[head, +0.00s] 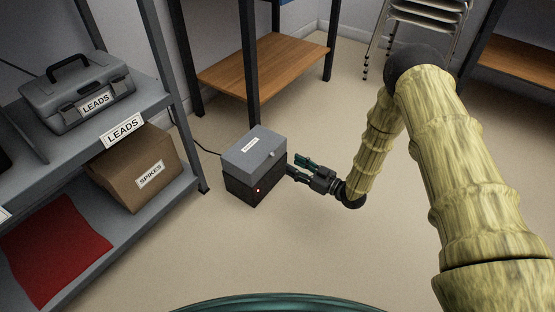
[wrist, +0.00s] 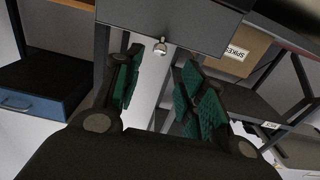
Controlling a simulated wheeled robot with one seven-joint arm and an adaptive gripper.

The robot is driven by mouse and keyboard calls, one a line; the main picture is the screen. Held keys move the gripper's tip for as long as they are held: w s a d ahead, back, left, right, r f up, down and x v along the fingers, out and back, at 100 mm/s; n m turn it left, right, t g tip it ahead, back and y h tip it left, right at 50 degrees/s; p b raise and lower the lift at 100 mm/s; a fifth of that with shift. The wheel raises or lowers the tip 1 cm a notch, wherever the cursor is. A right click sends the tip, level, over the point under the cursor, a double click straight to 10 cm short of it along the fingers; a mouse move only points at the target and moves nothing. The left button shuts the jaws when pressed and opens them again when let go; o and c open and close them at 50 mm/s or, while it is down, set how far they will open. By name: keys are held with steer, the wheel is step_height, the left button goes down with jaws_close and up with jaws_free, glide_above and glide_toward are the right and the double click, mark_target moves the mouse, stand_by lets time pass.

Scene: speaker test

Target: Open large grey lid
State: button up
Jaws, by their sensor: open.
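The large grey lid (head: 254,150) sits shut on a black box (head: 252,188) on the floor, left of centre in the head view. It has a white label on top and a small round knob (head: 272,155) on its front. My gripper (head: 297,168) is open and empty, just right of the box. In the wrist view, the lid (wrist: 185,18) fills the top and the metal knob (wrist: 160,46) shows between the spread green-padded fingers (wrist: 160,72). I cannot tell whether a finger touches the knob.
A grey shelf (head: 150,82) at left holds a grey LEADS case (head: 80,97), a cardboard SPIKES box (head: 140,170) and a red cloth (head: 55,250). A wooden-shelved rack (head: 265,62) stands behind the box. Stacked chairs (head: 425,15) are at the back. The floor in front is clear.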

mark_target(274, 155)
steer(key=b+x, duration=0.3)
steer(key=x, duration=0.5)
steer(key=shift+w+a, duration=0.2)
steer(key=shift+c, duration=0.5)
jaws_close()
